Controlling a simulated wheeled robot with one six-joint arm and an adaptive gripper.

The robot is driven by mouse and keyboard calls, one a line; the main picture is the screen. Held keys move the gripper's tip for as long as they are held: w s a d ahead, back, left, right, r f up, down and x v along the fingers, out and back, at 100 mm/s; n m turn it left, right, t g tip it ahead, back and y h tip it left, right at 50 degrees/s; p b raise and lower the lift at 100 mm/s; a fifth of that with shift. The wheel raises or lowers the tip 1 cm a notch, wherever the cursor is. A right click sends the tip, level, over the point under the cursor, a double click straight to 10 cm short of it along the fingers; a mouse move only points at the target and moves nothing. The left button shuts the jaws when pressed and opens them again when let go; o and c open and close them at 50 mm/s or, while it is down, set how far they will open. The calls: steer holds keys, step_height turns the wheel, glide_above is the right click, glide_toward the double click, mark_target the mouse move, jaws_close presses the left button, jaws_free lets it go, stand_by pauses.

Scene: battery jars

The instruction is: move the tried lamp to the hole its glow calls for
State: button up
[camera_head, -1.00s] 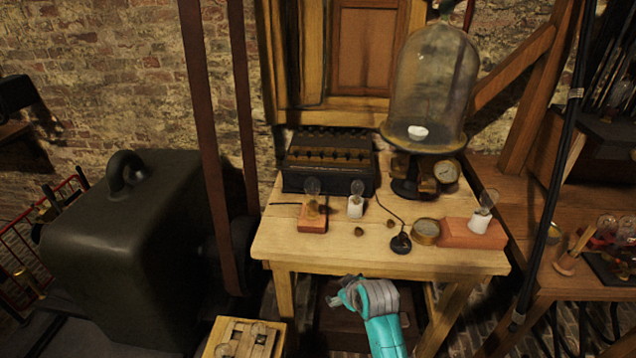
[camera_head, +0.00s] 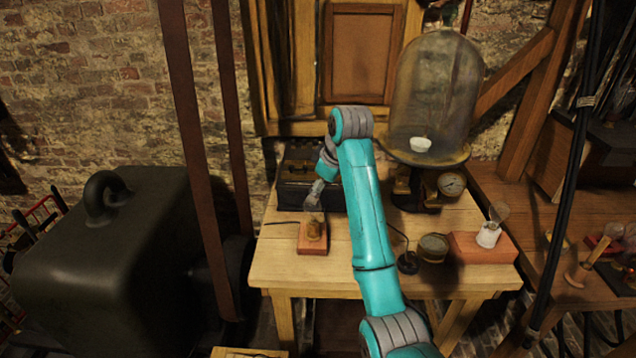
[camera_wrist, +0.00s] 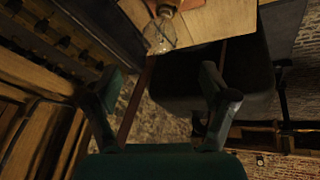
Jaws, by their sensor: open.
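A clear glass lamp (camera_head: 313,196) stands upright in a brass socket (camera_head: 313,230) on a red block at the table's left front. In the wrist view the lamp (camera_wrist: 160,35) shows close, just beyond my fingertips, with its brass fitting above it in the picture. I see no clear glow in it. My gripper (camera_wrist: 162,78) is open and empty, its fingers apart. In the head view it is partly hidden by my arm at the lamp. The pale holed wooden block (camera_head: 250,352) is mostly cut off at the bottom.
A dark battery box (camera_head: 298,185) stands behind the socket. A glass bell jar (camera_head: 435,95) on its stand and a round gauge (camera_head: 432,248) are right of my arm. My arm covers the table's middle.

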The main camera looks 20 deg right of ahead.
mark_target(312, 205)
steer(key=x, duration=1)
steer(key=shift+w+f, duration=0.15)
steer(key=shift+f, duration=0.15)
steer(key=c, duration=1.4)
steer(key=n+y, duration=0.1)
steer(key=n, duration=0.1)
steer(key=n+g, duration=0.1)
steer(key=n, duration=0.2)
steer(key=shift+y, duration=0.4)
steer(key=shift+n+g, duration=0.3)
steer(key=shift+n, duration=0.5)
steer(key=n+g+y, duration=0.1)
steer(key=n, duration=0.1)
steer(key=shift+n, duration=0.4)
steer(key=n+g, duration=0.1)
steer(key=n, duration=0.2)
steer(key=shift+n+g+y, duration=0.3)
